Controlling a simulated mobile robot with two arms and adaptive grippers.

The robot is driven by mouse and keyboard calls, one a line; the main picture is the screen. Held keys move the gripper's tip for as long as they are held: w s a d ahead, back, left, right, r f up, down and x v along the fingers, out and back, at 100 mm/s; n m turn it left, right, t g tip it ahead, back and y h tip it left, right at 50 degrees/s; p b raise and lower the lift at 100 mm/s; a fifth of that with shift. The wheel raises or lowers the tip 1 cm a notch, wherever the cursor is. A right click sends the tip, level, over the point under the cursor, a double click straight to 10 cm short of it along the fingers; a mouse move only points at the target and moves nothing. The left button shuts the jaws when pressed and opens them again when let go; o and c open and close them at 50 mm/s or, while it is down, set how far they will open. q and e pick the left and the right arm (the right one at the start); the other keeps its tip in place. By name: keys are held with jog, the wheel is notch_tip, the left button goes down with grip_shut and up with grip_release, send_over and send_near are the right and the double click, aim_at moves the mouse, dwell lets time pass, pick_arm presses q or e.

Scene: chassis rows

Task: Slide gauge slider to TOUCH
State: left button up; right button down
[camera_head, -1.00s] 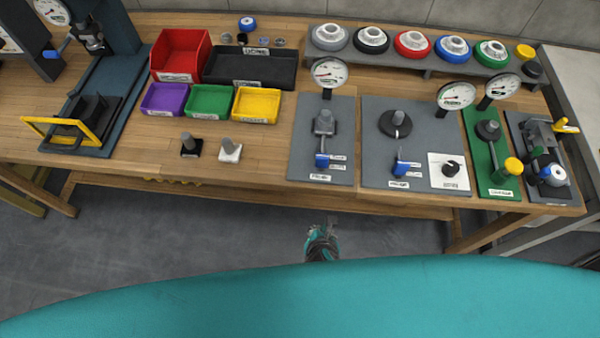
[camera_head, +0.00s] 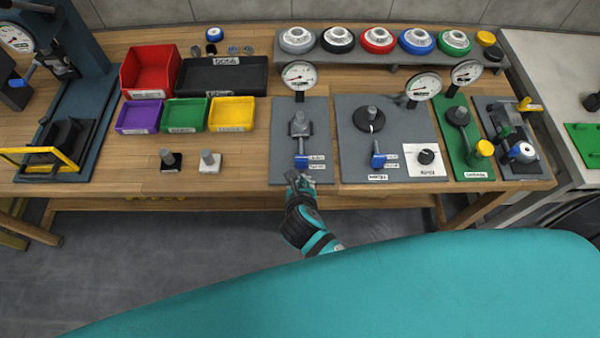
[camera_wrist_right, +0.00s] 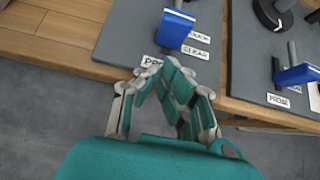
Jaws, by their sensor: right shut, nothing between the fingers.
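The left grey gauge plate (camera_head: 283,120) carries a dial gauge (camera_head: 299,75) and a slider with a blue handle (camera_head: 301,161). Two small labels (camera_head: 317,162) lie just right of the handle; in the right wrist view they read TOUCH (camera_wrist_right: 198,37) and CLEAR (camera_wrist_right: 195,52). The blue handle (camera_wrist_right: 175,28) stands beside them; I cannot tell which it lines up with. My right gripper (camera_head: 296,176) is shut and empty at the plate's front edge, just short of the handle. In the right wrist view its fingertips (camera_wrist_right: 158,70) sit below the handle, apart from it.
A second grey plate (camera_head: 350,150) with its own blue handle (camera_head: 377,160) and gauge stands to the right. Black (camera_head: 171,161) and white (camera_head: 209,161) posted blocks stand to the left.

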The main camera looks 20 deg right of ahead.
aim_at(300, 162)
jog(key=shift+w+d, duration=0.2)
jog(key=shift+w, duration=0.45)
jog(key=shift+w+d, duration=0.15)
jog(key=shift+w, duration=0.5)
jog(key=shift+r, duration=0.1)
jog(key=shift+w+p, duration=0.1)
jog(key=shift+p, duration=0.25)
jog(key=w+p, duration=0.1)
jog(key=p, duration=0.1)
jog(key=w+d+p, duration=0.1)
jog(key=w, duration=0.1)
jog(key=shift+w+r+p, duration=0.2)
jog(key=shift+p, duration=0.15)
jog(key=shift+f, duration=0.1)
